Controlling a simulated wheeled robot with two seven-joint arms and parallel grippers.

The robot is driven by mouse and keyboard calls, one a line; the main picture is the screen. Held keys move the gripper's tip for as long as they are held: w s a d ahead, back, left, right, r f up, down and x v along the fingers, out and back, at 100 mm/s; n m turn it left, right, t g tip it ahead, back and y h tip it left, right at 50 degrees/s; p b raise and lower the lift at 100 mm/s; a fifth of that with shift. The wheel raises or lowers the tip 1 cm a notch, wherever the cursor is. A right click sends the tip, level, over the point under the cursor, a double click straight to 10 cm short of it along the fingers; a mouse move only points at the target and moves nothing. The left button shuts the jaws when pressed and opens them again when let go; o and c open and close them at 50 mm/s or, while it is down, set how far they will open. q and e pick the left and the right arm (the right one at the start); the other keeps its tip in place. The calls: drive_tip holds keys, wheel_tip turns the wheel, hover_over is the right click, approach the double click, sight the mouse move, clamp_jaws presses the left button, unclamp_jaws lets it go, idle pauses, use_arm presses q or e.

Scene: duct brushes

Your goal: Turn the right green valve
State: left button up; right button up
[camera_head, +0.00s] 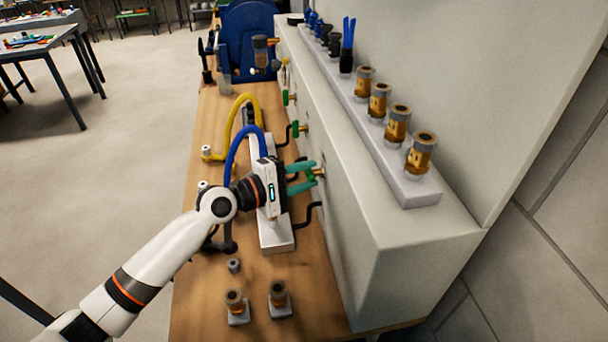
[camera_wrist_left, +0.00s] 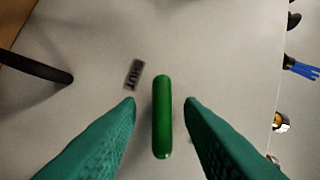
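My left gripper (camera_head: 314,175) reaches from the left to the front face of the grey cabinet. Its teal fingers are open on either side of the nearest green valve (camera_head: 316,174), which is partly hidden in the head view. In the left wrist view, the green valve handle (camera_wrist_left: 162,116) stands upright in the picture between the fingertips (camera_wrist_left: 160,103), with a gap on each side. A small dark label (camera_wrist_left: 133,75) is on the panel to the left of the handle. Two more green valves, a middle one (camera_head: 301,129) and a far one (camera_head: 287,98), are farther along the face. My right gripper is out of view.
Black hooked handles (camera_head: 312,212) stick out of the panel near the valve. Blue (camera_head: 238,148) and yellow (camera_head: 232,112) hoses arch over the wooden bench beside my gripper. Brass fittings (camera_head: 395,125) stand in a rail on the cabinet top. Two brass pieces (camera_head: 278,294) stand at the bench's near end.

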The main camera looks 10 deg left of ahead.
use_arm(q)
drive_tip(key=b+v, duration=0.3)
drive_tip(key=v, duration=0.9)
drive_tip(key=shift+s, duration=0.1)
